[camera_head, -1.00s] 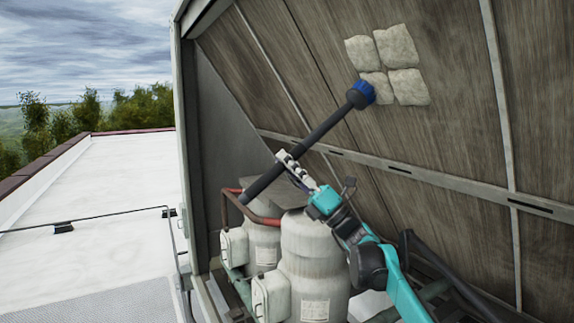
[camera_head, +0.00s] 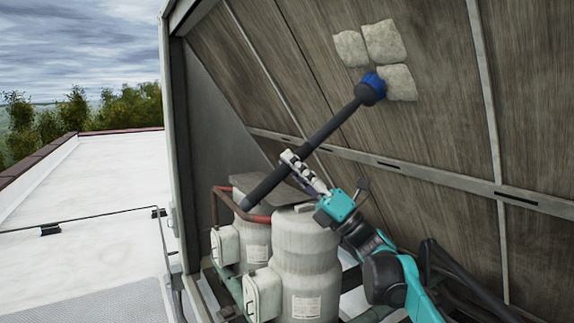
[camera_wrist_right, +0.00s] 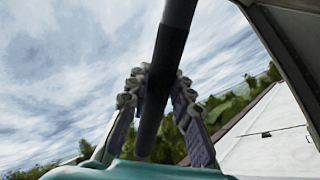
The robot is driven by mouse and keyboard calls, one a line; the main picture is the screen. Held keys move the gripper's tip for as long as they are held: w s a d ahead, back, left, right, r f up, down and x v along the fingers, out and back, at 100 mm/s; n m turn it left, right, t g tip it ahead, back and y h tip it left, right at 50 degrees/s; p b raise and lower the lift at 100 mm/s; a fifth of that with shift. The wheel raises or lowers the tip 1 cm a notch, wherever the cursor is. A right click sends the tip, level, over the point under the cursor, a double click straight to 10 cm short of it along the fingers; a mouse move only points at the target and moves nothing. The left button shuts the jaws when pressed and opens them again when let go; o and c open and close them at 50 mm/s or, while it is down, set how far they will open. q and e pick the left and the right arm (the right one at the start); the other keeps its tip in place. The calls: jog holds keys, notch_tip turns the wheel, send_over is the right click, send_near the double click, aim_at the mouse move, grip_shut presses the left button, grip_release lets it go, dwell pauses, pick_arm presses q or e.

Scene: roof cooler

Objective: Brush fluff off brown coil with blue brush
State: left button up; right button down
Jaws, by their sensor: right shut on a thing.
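The brown coil (camera_head: 430,128) is the large sloping, grooved face that fills the right half of the head view. Three pale patches of fluff lie on it: one at upper left (camera_head: 350,48), one at upper right (camera_head: 386,41) and one at lower right (camera_head: 402,84). The blue brush (camera_head: 370,87) has a blue head and a long dark handle. Its head is at the left edge of the lower right fluff; I cannot tell whether it touches. My right gripper (camera_head: 292,162) is shut on the handle, which also shows in the right wrist view (camera_wrist_right: 168,60). My left gripper is not seen.
Two grey-white cylinders (camera_head: 308,262) with pipes stand below the coil, under the brush handle. A metal strip (camera_head: 400,168) crosses the coil. A dark frame edge (camera_head: 180,150) stands at left, with the open white roof (camera_head: 90,185) beyond.

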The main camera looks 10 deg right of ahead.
jog(key=shift+s+d, duration=0.2)
jog(key=shift+s, duration=0.35)
jog(key=shift+s+d, duration=0.2)
jog(key=shift+s, duration=0.3)
